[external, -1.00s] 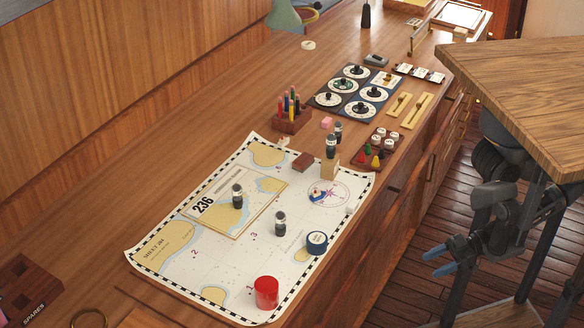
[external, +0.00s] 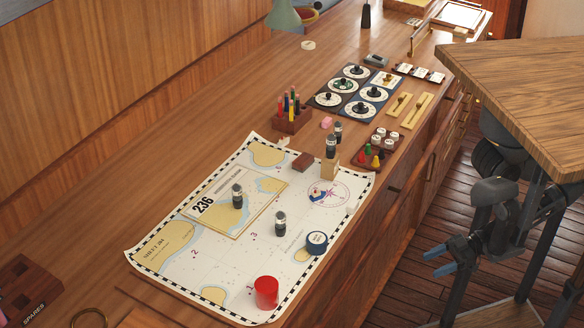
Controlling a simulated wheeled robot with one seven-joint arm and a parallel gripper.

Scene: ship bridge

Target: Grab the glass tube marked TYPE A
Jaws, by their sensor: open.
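Several small dark tubes with pale bands stand upright on the counter; their markings are too small to read, so I cannot tell which is TYPE A. One tube (external: 237,196) stands on the chart's inset panel. Another tube (external: 280,223) stands near the chart's middle. A third tube (external: 331,147) stands on a pale wooden block (external: 329,168) at the chart's far edge, with another tube (external: 338,132) just behind it. My gripper (external: 438,262) has blue fingertips, open and empty. It is low at the right, beside the counter's front and well away from the tubes.
The chart (external: 210,255) bears a red cylinder (external: 266,292) and a round blue item (external: 317,241). A pen rack (external: 291,120), dial panels (external: 350,90) and a peg tray (external: 378,147) stand beyond. A wooden tabletop (external: 520,90) overhangs my arm at right.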

